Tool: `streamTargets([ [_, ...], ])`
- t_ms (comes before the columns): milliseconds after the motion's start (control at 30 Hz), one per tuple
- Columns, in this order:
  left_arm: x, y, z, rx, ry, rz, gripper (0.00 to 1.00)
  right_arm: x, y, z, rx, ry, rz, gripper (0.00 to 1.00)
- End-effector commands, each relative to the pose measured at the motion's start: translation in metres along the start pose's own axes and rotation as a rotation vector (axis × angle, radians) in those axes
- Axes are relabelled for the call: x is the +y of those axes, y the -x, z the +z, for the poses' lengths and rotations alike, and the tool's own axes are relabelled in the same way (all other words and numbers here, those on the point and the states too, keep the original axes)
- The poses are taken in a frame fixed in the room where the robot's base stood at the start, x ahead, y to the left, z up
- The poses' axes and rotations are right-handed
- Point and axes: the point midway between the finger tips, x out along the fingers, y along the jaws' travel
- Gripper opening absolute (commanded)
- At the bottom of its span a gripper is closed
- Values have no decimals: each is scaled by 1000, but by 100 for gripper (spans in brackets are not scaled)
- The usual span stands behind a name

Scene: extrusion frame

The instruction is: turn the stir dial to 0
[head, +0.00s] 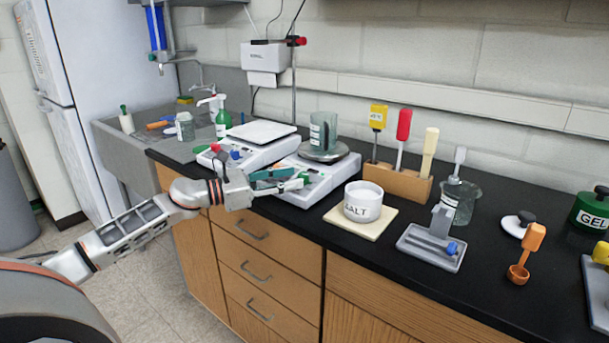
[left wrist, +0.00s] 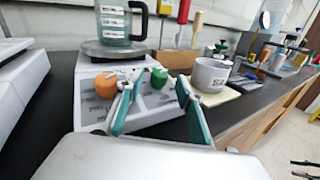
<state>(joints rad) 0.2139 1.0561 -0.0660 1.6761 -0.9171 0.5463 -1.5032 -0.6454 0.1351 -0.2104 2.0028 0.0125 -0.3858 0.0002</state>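The hotplate stirrer (head: 335,172) stands on the black bench with a glass beaker (head: 323,131) on its round plate. In the left wrist view its sloped front panel carries an orange dial (left wrist: 105,85) at left and a green dial (left wrist: 159,77) at right. The panel lettering is too small to read, so I cannot tell which dial is stir or its setting. My left gripper (head: 297,178) is open at the front panel. In the left wrist view its teal fingers stand apart, with the green dial between and beyond their tips; contact is unclear. My right gripper is not clearly seen.
A white device (head: 250,150) with red and blue knobs stands close on the left. A salt pot (head: 363,202) on a pale board and a wooden tool rack (head: 398,184) stand to the right. Small dark shapes at the left wrist view's lower right are unclear.

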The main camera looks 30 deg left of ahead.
Motion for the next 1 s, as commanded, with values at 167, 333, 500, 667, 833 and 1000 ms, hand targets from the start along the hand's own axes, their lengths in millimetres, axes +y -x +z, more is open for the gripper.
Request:
streamTargets([
  [167, 1, -22, 3, -3, -3, 1, 37, 3, 0, -6, 7, -1, 4, 35],
  [333, 1, -37, 2, -2, 0, 1, 37, 6, 0, -8, 10, -1, 7, 35],
  [500, 0, -45, 1, -1, 1, 0, 37, 7, 0, -6, 6, 0, 7, 35],
  [667, 0, -46, 0, 0, 0, 0, 37, 7, 0, -5, 4, 1, 7, 35],
  [833, 0, -46, 0, 0, 0, 0, 26, 7, 0, -5, 5, 1, 7, 35],
  [1000, 0, -46, 0, 0, 0, 0, 0, 7, 0, -8, 9, 1, 7, 35],
])
